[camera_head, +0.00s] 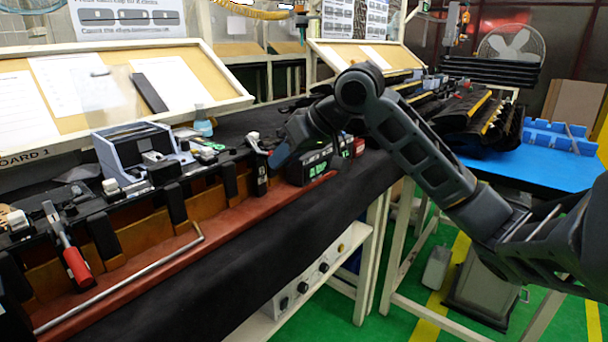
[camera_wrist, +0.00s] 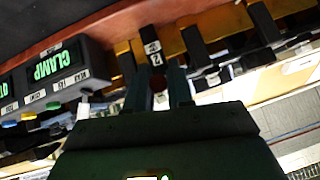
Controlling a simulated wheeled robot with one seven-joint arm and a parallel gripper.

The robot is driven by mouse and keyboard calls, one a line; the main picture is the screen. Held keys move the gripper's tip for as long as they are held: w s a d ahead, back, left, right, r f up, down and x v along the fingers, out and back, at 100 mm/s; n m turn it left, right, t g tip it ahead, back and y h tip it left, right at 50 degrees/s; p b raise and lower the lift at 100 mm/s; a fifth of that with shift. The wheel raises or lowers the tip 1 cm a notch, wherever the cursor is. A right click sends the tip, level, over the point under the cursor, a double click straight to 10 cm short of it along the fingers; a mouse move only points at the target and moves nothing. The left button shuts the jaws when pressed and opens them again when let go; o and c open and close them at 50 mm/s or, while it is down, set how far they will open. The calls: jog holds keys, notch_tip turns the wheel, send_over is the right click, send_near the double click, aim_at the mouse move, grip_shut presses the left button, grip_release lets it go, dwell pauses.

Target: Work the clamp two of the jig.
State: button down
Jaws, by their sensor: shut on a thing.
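Clamp two of the jig is mostly hidden by my gripper. Its black post (camera_head: 260,172) shows in the head view and carries a label. In the wrist view the label (camera_wrist: 154,58) reads "2". Between my fingers shows the dark red end of the clamp's handle (camera_wrist: 158,83). My gripper (camera_wrist: 160,72) is shut on this handle. In the head view my gripper (camera_head: 279,157) is at the post, its tips hard to make out. The jig (camera_head: 145,240) is a long rail with a red-brown front edge. Another clamp with a red handle (camera_head: 76,264) stands at the left.
Just right of clamp two is a black box with a green display (camera_head: 312,165); in the wrist view its display (camera_wrist: 52,67) reads "CLAMP". A grey-blue holder (camera_head: 130,150) and small parts stand behind the rail. A bent metal rod (camera_head: 130,280) runs along the front.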

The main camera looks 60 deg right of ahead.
notch_tip(320, 180, down, 4)
jog(key=t+h+b, duration=0.1)
jog(key=t+b, duration=0.4)
jog(key=b, duration=0.4)
jog(key=shift+w+b, duration=0.15)
jog(key=shift+b, duration=0.2)
jog(key=shift+d, duration=0.1)
jog(key=c, duration=1.1)
grip_release()
jog(key=shift+r, duration=0.1)
jog(key=v, duration=0.7)
jog(key=shift+s, duration=0.35)
